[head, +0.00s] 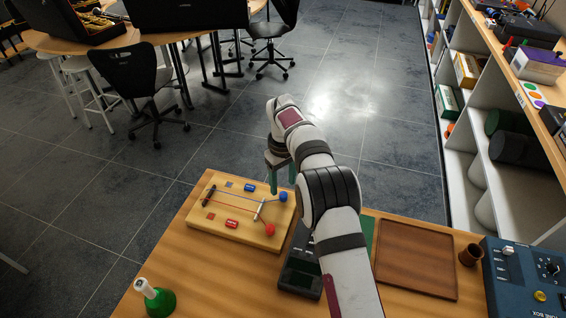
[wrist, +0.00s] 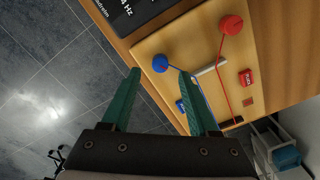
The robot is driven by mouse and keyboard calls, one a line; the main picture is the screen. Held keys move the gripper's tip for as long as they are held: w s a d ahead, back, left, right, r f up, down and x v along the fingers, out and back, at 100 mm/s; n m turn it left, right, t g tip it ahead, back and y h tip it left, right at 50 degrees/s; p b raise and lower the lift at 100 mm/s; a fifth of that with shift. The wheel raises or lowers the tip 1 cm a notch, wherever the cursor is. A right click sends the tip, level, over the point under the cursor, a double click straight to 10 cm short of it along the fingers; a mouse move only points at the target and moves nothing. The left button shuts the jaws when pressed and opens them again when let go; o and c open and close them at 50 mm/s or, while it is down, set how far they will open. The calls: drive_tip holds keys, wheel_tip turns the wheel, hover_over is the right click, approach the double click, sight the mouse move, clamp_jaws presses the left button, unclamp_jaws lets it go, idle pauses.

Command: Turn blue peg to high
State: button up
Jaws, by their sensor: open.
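The blue peg (head: 283,197) stands at the right end of a wooden board (head: 195,233), with a blue string running from it. My gripper (head: 281,184) has green fingers, is open and empty, and hangs near the board's far right corner. It also shows in the wrist view (wrist: 159,73). No contact with the peg is visible.
A dark device with a screen (head: 300,262) lies right of the board, partly behind my arm. A brown tray (head: 416,259) and blue tuner box (head: 522,280) are at right. Floor lies beyond the table edge.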

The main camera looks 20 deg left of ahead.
sight(283, 194)
wheel_tip(283, 194, up, 12)
drive_tip(key=shift+f, duration=0.1)
drive_tip(key=s+d+r+m, duration=0.4)
drive_tip(key=d+r, duration=0.3)
drive_tip(key=d, duration=0.2)
drive_tip(key=s+d+r+m+y, duration=0.1)
drive_tip(key=s+d+m, duration=0.2)
drive_tip(key=s+d, duration=0.25)
drive_tip(key=s+d+r+m, duration=0.2)
drive_tip(key=s+d, duration=0.2)
drive_tip(key=s, duration=0.3)
drive_tip(key=s+d+f+m, duration=0.2)
drive_tip(key=s+f+m, duration=0.1)
drive_tip(key=s, duration=0.6)
drive_tip(key=s+d+f+m, duration=0.2)
drive_tip(key=s+f+m, duration=0.2)
drive_tip(key=s, duration=0.6)
drive_tip(key=shift+d+f+y, duration=0.35)
drive_tip(key=shift+f+y, duration=0.05)
drive_tip(key=shift+f, duration=0.05)
